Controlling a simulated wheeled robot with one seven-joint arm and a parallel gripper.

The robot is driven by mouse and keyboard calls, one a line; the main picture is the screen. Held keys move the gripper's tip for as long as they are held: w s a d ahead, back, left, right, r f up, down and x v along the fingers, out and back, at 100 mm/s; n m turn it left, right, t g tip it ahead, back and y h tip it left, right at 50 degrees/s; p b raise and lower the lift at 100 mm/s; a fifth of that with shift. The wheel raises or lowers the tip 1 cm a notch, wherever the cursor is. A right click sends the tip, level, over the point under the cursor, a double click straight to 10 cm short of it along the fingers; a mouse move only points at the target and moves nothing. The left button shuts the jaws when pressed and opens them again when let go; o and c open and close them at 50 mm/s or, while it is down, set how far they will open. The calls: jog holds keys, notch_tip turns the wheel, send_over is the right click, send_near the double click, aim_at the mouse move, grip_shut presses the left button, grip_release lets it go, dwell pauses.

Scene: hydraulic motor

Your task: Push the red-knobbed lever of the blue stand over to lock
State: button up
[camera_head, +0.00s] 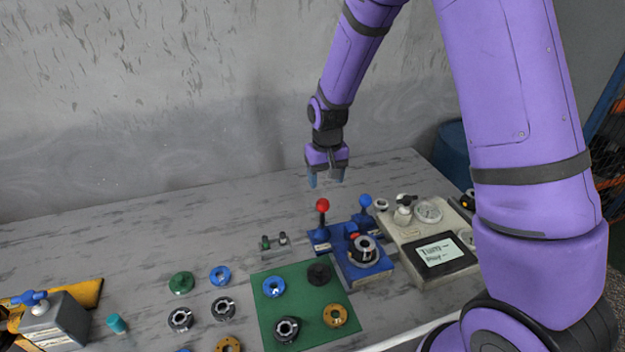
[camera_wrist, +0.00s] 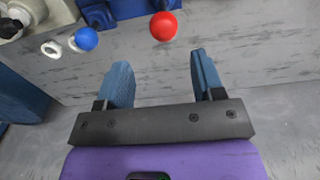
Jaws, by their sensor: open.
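The blue stand (camera_head: 372,272) sits on the table right of the green mat, with a metal ring part on it. Its red-knobbed lever (camera_head: 322,207) stands about upright at the stand's back left. A blue-knobbed lever (camera_head: 365,202) stands at its back right. My gripper (camera_head: 326,180) is open and empty, above the table behind the red knob and apart from it. In the wrist view the red knob (camera_wrist: 163,26) lies ahead of the open blue fingers (camera_wrist: 160,72), between their lines. The blue knob (camera_wrist: 86,39) is at the left there. The lever's base is mostly cut off in the wrist view.
A green mat (camera_head: 262,318) with several ring parts lies in front. A panel with a gauge and a screen (camera_head: 447,252) stands right of the stand. A small fixture (camera_head: 274,242) is at its left. The table's back left is clear.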

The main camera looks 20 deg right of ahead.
aim_at(323, 200)
jog(key=shift+w+a+f, duration=0.15)
jog(key=shift+a+f, duration=0.1)
jog(key=shift+f, duration=4.65)
jog(key=shift+c, duration=0.3)
jog(key=c, duration=0.5)
jog(key=shift+c, duration=0.2)
